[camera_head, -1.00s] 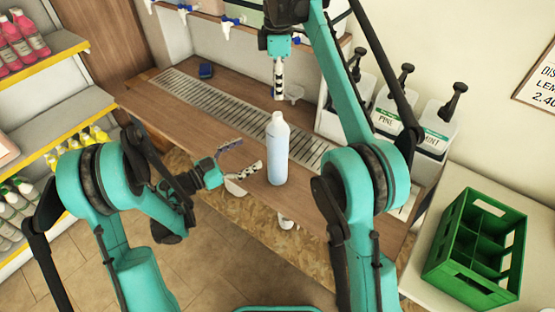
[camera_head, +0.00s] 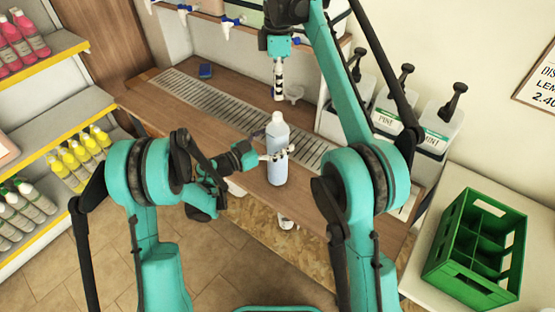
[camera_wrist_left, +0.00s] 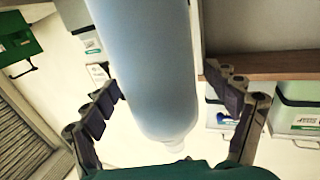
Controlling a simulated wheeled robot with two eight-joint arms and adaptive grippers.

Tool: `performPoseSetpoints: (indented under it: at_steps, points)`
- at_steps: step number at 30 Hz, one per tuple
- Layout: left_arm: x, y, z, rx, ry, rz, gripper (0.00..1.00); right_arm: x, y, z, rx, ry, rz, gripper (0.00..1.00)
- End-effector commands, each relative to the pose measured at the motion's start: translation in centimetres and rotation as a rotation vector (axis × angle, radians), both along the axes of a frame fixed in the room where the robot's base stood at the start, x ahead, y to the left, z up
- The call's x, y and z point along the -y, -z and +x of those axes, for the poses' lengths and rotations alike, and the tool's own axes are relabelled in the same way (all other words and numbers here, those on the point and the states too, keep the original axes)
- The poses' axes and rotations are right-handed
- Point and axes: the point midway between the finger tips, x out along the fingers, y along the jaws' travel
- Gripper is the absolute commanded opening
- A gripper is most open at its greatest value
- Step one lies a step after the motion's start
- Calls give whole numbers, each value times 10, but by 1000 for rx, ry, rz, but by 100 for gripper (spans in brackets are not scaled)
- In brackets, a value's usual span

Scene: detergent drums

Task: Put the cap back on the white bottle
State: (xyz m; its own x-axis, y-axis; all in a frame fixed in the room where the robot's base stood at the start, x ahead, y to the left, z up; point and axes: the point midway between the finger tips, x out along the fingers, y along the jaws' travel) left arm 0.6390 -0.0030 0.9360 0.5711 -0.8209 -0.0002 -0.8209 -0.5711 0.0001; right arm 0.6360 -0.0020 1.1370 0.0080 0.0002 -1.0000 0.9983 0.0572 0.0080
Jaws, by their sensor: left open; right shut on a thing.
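The white bottle (camera_head: 278,160) stands upright on the wooden counter, near its front edge, with its narrow neck upward. My left gripper (camera_head: 277,155) is open, with its fingers around the bottle's middle. In the left wrist view the bottle (camera_wrist_left: 150,70) fills the space between the open fingers (camera_wrist_left: 165,108), and gaps show beside it. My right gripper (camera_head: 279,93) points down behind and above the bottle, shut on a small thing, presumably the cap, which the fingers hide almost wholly.
A metal drain grate (camera_head: 215,105) runs along the counter. A small blue object (camera_head: 205,71) lies at the back left. Pump containers (camera_head: 395,105) stand at right, and a green crate (camera_head: 475,250) sits at front right. Bottle shelves (camera_head: 50,150) are at left.

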Motion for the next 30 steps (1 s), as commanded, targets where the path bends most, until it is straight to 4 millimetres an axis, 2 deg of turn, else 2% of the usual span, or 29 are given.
performPoseSetpoints:
  at_steps: [5, 12, 14, 17, 25, 30]
  points:
    - [0, 0, 0, 0, 0, 0, 87, 0, 0, 0, 0, 0, 0, 21]
    - [0, 0, 0, 0, 0, 0, 24, 0, 0, 0, 0, 0, 0, 21]
    - [0, 0, 0, 0, 0, 0, 10, 0, 0, 0, 0, 0, 0, 21]
    - [0, 0, 0, 0, 0, 0, 10, 0, 3, 0, -1, 0, 0, 21]
    - [0, 0, 0, 0, 0, 0, 10, 2, 41, 1, -7, 0, 5, 21]
    - [0, 0, 0, 0, 0, 0, 10, 3, 50, 1, -8, 0, 6, 21]
